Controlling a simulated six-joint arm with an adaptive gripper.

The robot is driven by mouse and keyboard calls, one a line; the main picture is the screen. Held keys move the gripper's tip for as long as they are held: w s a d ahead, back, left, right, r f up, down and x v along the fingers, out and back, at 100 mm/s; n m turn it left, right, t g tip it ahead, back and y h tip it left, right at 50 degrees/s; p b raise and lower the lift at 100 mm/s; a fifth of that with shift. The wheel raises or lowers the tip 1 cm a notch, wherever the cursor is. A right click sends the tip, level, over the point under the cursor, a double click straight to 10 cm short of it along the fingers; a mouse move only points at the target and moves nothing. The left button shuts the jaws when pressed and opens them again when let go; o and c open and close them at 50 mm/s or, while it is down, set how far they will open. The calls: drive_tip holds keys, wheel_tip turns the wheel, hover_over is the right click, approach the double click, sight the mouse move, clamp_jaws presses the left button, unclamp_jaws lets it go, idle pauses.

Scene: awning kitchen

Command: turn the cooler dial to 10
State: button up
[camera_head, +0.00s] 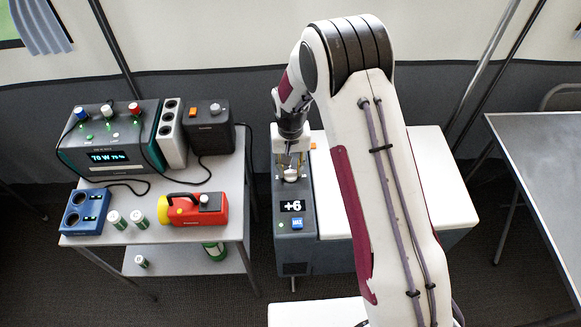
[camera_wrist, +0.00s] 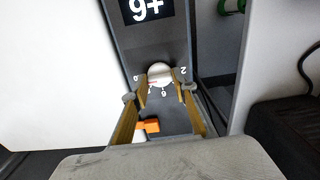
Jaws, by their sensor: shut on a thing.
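The cooler (camera_head: 296,255) is a grey unit with a white lid, below my arm. The pale round dial (camera_head: 291,177) sits just behind the display. In the wrist view the dial (camera_wrist: 160,71) has a small red mark, with numbers around it, partly hidden by the fingers. My gripper (camera_head: 291,166) points down over the dial. Its two tan fingers are shut on it, one on each side, in the wrist view (camera_wrist: 160,88).
A blue button (camera_head: 297,223) is in front of the display. An orange piece (camera_wrist: 150,125) is on the panel behind the dial. At left a grey table (camera_head: 188,247) holds a power station (camera_head: 108,140), a red and yellow torch (camera_head: 195,209), batteries and a blue charger (camera_head: 85,211).

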sight(291, 171)
drive_tip(key=shift+m, duration=0.3)
drive_tip(key=o, duration=1.1)
drive_tip(key=shift+r, duration=0.15)
drive_tip(key=shift+r, duration=5.85)
